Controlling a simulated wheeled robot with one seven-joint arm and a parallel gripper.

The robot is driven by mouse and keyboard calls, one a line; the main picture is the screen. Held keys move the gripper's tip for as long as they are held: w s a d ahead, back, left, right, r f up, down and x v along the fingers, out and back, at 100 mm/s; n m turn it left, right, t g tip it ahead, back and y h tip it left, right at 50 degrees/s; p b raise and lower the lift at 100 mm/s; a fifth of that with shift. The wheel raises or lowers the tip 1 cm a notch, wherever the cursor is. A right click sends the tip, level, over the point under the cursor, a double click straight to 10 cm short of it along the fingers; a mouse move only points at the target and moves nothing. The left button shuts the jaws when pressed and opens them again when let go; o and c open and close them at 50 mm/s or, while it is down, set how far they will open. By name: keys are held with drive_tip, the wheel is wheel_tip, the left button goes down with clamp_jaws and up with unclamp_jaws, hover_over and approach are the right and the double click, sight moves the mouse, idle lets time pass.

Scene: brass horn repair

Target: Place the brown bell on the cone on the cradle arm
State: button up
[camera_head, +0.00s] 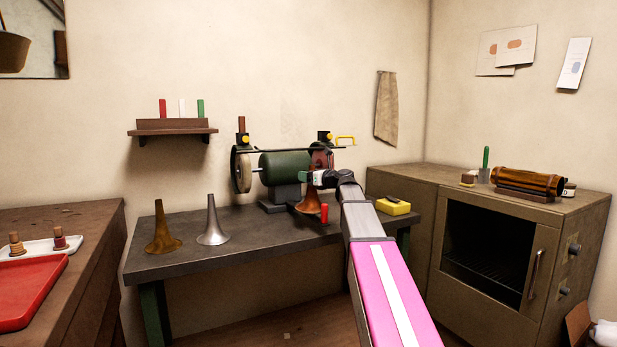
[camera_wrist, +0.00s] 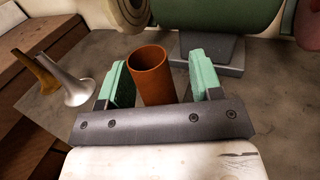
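The brown bell (camera_head: 308,204) stands on the dark workbench, wide end down, in front of the green grinding machine. In the wrist view its narrow round upper end (camera_wrist: 152,72) rises between the green finger pads. My gripper (camera_head: 313,179) is around this upper end. Its pads stand apart, with a clear gap on the bell's right side and a narrower one on its left, so it is open in the wrist view (camera_wrist: 160,85). The bell's flared foot is hidden by the gripper in the wrist view. I cannot make out a cone on a cradle arm.
A brass bell (camera_head: 162,230) and a silver bell (camera_head: 212,222) stand left on the workbench (camera_head: 255,238). The green machine (camera_head: 281,168) is close behind my gripper. A red cylinder (camera_head: 324,213) stands right of the brown bell, and a yellow block (camera_head: 393,206) lies further right.

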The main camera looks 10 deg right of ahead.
drive_tip(key=shift+r, duration=0.15)
drive_tip(key=v, duration=1.2)
idle(0.9)
